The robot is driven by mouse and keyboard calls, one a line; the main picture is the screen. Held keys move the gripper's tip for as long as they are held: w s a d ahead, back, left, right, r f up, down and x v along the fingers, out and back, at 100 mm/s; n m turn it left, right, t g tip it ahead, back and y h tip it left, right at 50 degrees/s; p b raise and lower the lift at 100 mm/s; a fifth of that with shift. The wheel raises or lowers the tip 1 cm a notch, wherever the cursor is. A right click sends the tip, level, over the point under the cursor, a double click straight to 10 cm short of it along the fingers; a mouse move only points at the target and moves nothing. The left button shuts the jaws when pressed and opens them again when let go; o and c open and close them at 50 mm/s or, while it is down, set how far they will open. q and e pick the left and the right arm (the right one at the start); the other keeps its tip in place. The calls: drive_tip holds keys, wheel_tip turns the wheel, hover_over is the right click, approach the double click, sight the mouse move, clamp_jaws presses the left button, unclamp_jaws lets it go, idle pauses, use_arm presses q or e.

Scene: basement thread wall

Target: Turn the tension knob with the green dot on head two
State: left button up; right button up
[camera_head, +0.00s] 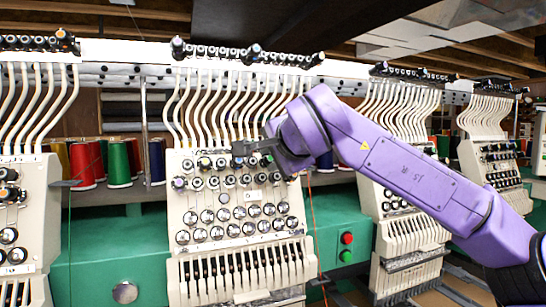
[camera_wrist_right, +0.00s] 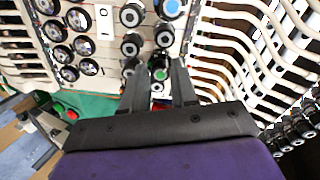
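The embroidery head (camera_head: 180,250) at the middle of the head view is cream, with rows of round tension knobs. My right gripper (camera_head: 243,150) reaches its upper knob row from the right. In the right wrist view, a dark knob with a green dot (camera_wrist_right: 160,74) shows between the two fingertips of my right gripper (camera_wrist_right: 159,66). The fingers are apart, one on each side of the knob. I cannot tell whether they touch it. In the head view the gripper and arm cover this spot, and I cannot make out the green dot. My left gripper is not in view.
Other heads stand at left (camera_head: 35,190) and right (camera_head: 405,235). Pale thread tubes (camera_head: 205,105) run just above the knobs. Blue-capped knobs (camera_wrist_right: 172,8) and dark knobs (camera_wrist_right: 131,47) sit close by. A red button (camera_head: 347,238) and green button (camera_head: 346,256) are on the green beam.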

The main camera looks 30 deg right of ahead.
drive_tip(key=shift+o, duration=1.2)
drive_tip(key=shift+s, duration=0.1)
drive_tip(key=shift+s+a+r, duration=0.1)
drive_tip(key=shift+s, duration=0.15)
drive_tip(key=b+v, duration=0.3)
drive_tip(key=v, duration=0.6)
drive_tip(key=shift+s+r, duration=0.15)
drive_tip(key=shift+s, duration=0.25)
drive_tip(key=shift+a, duration=0.1)
